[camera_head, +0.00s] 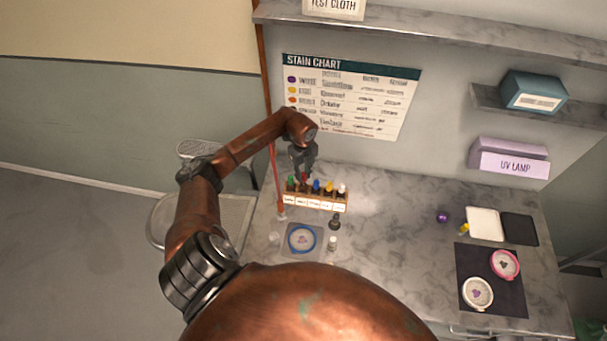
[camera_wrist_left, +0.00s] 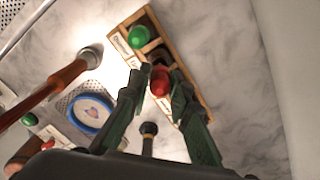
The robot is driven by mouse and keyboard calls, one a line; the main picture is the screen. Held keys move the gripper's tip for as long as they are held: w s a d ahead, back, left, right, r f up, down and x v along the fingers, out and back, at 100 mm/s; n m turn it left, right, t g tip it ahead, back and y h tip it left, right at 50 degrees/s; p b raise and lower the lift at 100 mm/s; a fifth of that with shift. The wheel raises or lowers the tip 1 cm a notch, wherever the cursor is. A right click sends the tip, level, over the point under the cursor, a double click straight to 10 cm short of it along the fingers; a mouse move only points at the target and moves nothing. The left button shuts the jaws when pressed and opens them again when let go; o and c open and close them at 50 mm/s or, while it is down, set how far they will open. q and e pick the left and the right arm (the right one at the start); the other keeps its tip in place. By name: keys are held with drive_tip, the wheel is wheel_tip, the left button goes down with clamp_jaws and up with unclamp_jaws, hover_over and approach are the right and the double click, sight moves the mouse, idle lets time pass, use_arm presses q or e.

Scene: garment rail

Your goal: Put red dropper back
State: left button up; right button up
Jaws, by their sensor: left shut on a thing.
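The red dropper (camera_head: 303,179) is at the wooden rack (camera_head: 318,203), beside the green dropper (camera_head: 291,184). In the left wrist view the red bulb (camera_wrist_left: 160,82) sits between the fingertips, over the rack (camera_wrist_left: 173,46) and near the green bulb (camera_wrist_left: 138,37). My left gripper (camera_head: 302,168) reaches down over the rack's left part and is shut on the red dropper; its fingers also show in the wrist view (camera_wrist_left: 160,92). The dropper's lower end is hidden, so I cannot tell how deep it sits. My right gripper is not in view.
Blue, yellow and white-topped droppers (camera_head: 329,187) stand in the rack. In front are a blue hoop (camera_head: 302,250), a dark-topped item (camera_head: 334,223) and a small white bottle (camera_head: 332,243). A red rod (camera_head: 278,187) rises at the left. The counter's middle (camera_head: 395,240) is clear.

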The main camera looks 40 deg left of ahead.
use_arm(q)
drive_tip(key=shift+f, duration=0.15)
idle(0.4)
drive_tip(key=shift+f, duration=0.1)
drive_tip(key=shift+f+b, duration=0.25)
drive_tip(key=shift+b, duration=0.05)
drive_tip(key=shift+f+b, duration=0.3)
drive_tip(key=shift+f, duration=0.2)
drive_tip(key=shift+f, duration=0.1)
drive_tip(key=shift+f, duration=0.2)
drive_tip(key=shift+f+b, duration=0.35)
drive_tip(key=shift+b, duration=0.05)
